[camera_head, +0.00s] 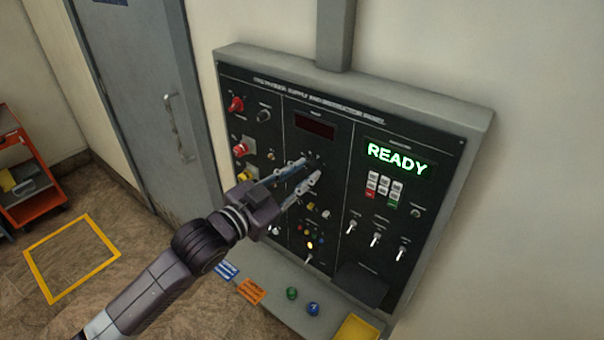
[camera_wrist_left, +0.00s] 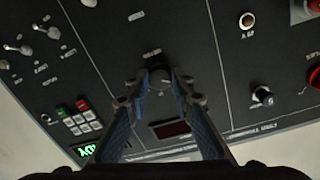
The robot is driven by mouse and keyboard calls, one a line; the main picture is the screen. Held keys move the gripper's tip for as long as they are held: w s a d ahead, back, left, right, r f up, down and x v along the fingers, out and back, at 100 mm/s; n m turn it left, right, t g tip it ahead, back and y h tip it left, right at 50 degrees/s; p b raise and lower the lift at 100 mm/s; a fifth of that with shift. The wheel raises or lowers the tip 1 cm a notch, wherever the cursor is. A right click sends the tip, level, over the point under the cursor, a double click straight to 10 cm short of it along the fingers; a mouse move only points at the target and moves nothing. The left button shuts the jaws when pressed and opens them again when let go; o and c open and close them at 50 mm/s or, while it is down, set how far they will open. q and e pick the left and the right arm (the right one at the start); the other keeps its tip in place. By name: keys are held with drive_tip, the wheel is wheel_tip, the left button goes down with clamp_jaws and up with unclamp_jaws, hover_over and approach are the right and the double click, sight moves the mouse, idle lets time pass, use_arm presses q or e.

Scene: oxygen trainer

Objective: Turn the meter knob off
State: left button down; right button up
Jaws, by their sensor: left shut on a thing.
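The meter knob (camera_wrist_left: 160,76) is a small dark knob on the black panel, below the dark red meter display (camera_head: 314,126). In the left wrist view it sits between my left fingertips. My left gripper (camera_head: 309,170) reaches the panel from the lower left and is shut on the knob; it also shows in the left wrist view (camera_wrist_left: 162,84). In the head view the fingers largely hide the knob, and I cannot read its setting. The meter display (camera_wrist_left: 171,129) shows no lit digits. My right gripper is not in view.
A green READY display (camera_head: 398,158) is lit at the panel's right, above a small keypad (camera_head: 383,187). Several toggle switches (camera_head: 376,238) sit lower right. A grey ledge (camera_head: 262,262) juts out below. A grey door (camera_head: 150,120) stands left.

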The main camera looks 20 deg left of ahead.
use_arm(q)
drive_tip(key=shift+f, duration=0.1)
drive_tip(key=c, duration=1.7)
unclamp_jaws()
drive_tip(key=shift+s, duration=0.1)
drive_tip(key=v, duration=1.2)
